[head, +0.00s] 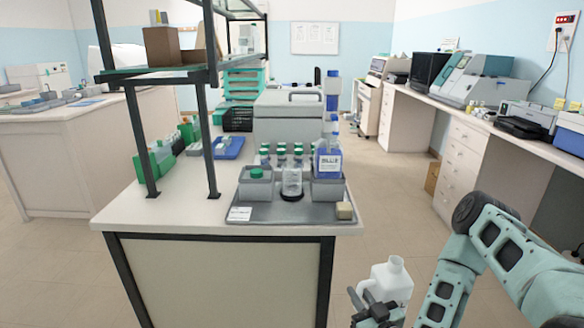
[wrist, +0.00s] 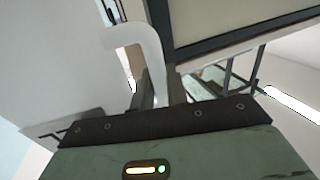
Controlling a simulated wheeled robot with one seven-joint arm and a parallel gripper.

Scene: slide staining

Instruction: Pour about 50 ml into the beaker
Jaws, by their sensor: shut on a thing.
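My gripper (head: 374,306) is at the bottom right of the head view, beyond the bench's right front corner and lower than its top. It is shut on the handle of a white jug (head: 393,277), which looks roughly upright with its neck up. In the wrist view the fingers (wrist: 161,92) close around the jug's white handle (wrist: 143,40). The jug's contents cannot be seen. The clear beaker (head: 291,181) stands on a dark round base on the grey tray (head: 272,216) at the bench's front end, well apart from the jug.
Several green-capped bottles stand behind the beaker. A shelf frame (head: 208,130) rises at the left.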

